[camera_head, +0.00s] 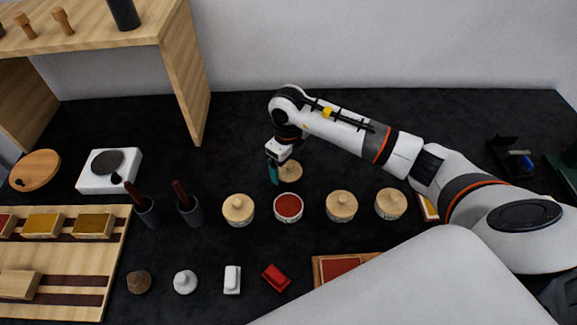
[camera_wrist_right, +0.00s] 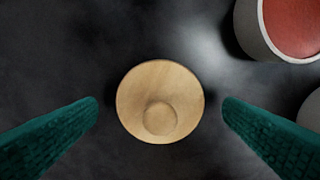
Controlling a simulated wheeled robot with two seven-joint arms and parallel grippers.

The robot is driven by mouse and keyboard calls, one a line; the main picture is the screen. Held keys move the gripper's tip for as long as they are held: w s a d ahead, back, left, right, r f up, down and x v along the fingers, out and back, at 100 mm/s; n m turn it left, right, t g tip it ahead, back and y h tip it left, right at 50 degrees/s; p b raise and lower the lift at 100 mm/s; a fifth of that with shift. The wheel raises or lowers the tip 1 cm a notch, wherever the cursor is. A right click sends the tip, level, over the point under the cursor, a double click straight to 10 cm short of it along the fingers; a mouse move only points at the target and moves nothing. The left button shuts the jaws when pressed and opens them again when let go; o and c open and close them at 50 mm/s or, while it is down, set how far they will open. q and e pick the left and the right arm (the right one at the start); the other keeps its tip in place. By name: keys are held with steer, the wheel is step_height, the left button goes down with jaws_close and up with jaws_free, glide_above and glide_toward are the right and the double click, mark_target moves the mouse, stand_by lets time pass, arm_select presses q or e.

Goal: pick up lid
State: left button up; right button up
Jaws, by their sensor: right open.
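A round wooden lid (camera_head: 290,171) with a small knob lies on the black table, behind the open jar of red powder (camera_head: 288,207). My right gripper (camera_head: 273,173) points down at the lid's left side in the head view and covers part of it. In the right wrist view the lid (camera_wrist_right: 160,101) sits between the two green fingers of my right gripper (camera_wrist_right: 160,118). The fingers are wide apart and touch nothing. The red jar shows at the upper right there (camera_wrist_right: 262,30). My left gripper is in neither view.
Lidded jars stand left (camera_head: 238,210) and right (camera_head: 341,206) of the red jar, with another (camera_head: 390,204) farther right. Dark mortars with pestles (camera_head: 190,211), a white scale (camera_head: 108,170) and a wooden rack (camera_head: 113,255) are at left. Small objects, including a red block (camera_head: 276,277), lie in front.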

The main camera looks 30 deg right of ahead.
steer(key=shift+w+f, duration=0.1)
steer(key=shift+f, duration=0.35)
steer(key=shift+c, duration=0.3)
steer(key=c, duration=1)
